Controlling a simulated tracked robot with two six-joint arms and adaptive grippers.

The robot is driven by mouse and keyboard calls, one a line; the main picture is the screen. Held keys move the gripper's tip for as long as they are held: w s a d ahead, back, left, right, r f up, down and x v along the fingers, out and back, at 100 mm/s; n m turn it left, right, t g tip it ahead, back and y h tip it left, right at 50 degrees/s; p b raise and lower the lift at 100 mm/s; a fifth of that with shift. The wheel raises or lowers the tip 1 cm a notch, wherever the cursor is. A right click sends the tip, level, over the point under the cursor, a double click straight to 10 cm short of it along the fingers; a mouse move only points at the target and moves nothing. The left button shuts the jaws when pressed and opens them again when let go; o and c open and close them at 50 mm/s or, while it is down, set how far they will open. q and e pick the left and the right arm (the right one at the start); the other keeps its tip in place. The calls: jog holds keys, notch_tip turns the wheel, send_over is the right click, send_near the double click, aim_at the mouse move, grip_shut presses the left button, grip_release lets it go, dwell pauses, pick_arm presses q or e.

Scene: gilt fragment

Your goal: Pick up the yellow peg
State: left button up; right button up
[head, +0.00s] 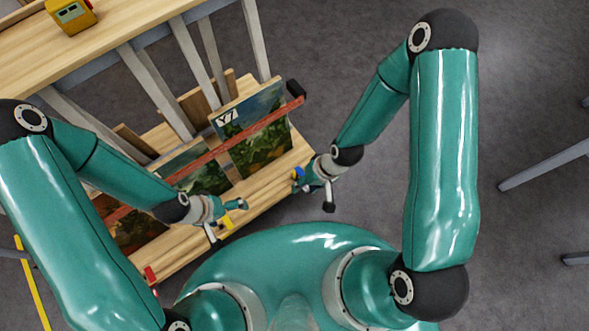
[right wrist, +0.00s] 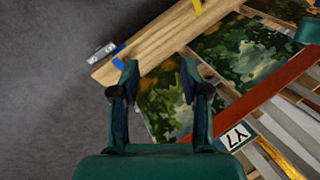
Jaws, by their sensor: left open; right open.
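The small yellow peg (head: 227,223) is at the front edge of the wooden shelf in the head view, partly hidden by my left gripper. A yellow piece, apparently the same peg, shows at the top edge of the right wrist view (right wrist: 197,5). My left gripper (head: 240,204) is open and close beside the yellow peg; I cannot tell whether they touch. My right gripper (head: 299,183) is open near the shelf's right end. In the right wrist view its spread fingers (right wrist: 158,72) have nothing between them.
A blue peg (right wrist: 118,63) is at the shelf's end, near one right finger. A red peg (head: 150,274) is at the front edge further left. Landscape pictures (head: 250,130) lean behind a red rail (head: 205,158) on the wooden shelf (right wrist: 150,42). A yellow object (head: 70,14) stands on the tabletop.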

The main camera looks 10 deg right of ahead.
jog(key=w+a+f+n+g+h+b, duration=0.1)
jog(key=w+f+b, duration=0.2)
jog(key=f+b, duration=0.3)
jog(key=w+a+f+n+b, duration=0.1)
jog(key=w+f+b, duration=0.25)
jog(key=f, duration=0.35)
jog(key=n+t+h+b, duration=0.15)
jog(key=h+b, duration=0.25)
jog(key=b, duration=0.6)
send_near(293, 172)
notch_tip(293, 172, down, 6)
jog(key=shift+w+f+b, duration=0.15)
jog(key=shift+f+b, duration=0.05)
jog(key=shift+b, duration=0.45)
jog(key=shift+d+f+b, duration=0.2)
jog(key=shift+f+b, duration=0.2)
jog(key=shift+f, duration=0.9)
jog(key=shift+d+f+b, duration=0.2)
jog(key=shift+f+b, duration=0.15)
jog(key=shift+f, duration=0.95)
pick_arm(q)
notch_tip(293, 172, down, 25)
pick_arm(e)
jog(key=shift+c, duration=0.4)
jog(key=c, duration=0.8)
